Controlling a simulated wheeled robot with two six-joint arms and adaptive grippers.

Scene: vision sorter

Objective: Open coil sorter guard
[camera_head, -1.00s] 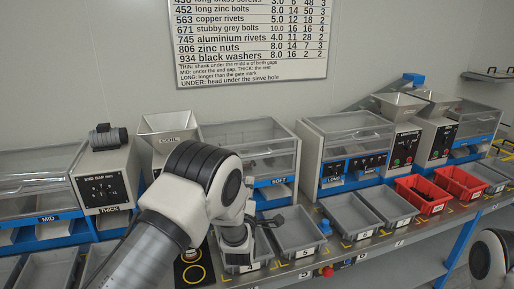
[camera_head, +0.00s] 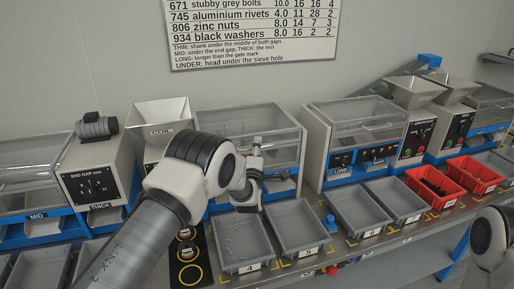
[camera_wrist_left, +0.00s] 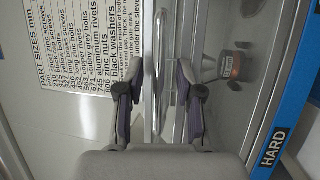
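The coil sorter has a white hopper (camera_head: 163,120) marked COIL and, to its right, a clear guard (camera_head: 275,120) that looks lowered over the machine. My left gripper (camera_head: 255,150) is in front of this guard in the head view. In the left wrist view my left gripper (camera_wrist_left: 158,78) is open, with a finger on each side of an upright metal handle bar (camera_wrist_left: 160,35). The bar lies between the fingers, and neither finger is visibly closed on it. My arm hides part of the machine's front. My right gripper is out of view; only part of my right arm shows.
Grey trays (camera_head: 242,243) and red trays (camera_head: 433,188) stand along the bench front. A long sorter with its own clear cover (camera_head: 360,112) stands to the right, an end-gap unit (camera_head: 95,180) to the left. A parts chart (camera_head: 250,35) hangs on the wall.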

